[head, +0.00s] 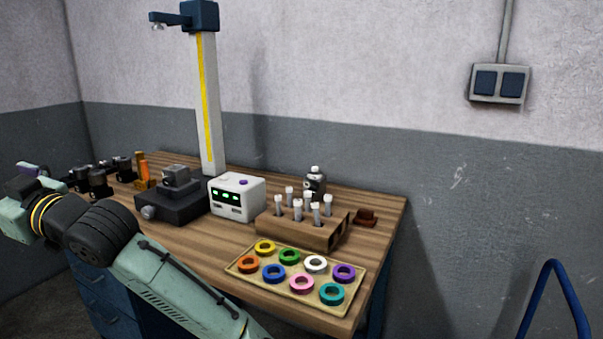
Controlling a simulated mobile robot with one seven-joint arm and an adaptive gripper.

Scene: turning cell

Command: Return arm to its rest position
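My arm (165,285) shows in the head view, pale green with black joints and yellow rings. It rises from the bottom edge and reaches to the left edge, in front of the wooden workbench (225,255). Its far part is cut off by the left edge of the picture. I cannot make out any gripper fingers, so what my gripper holds, if anything, does not show.
On the bench stand a tray (352,282) of coloured rings, a wooden rack (325,240) with several vials, a white device (237,197) and a tall column stand (208,110). Dark tool holders (98,182) sit at the back left. A blue tubular frame (545,275) stands right.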

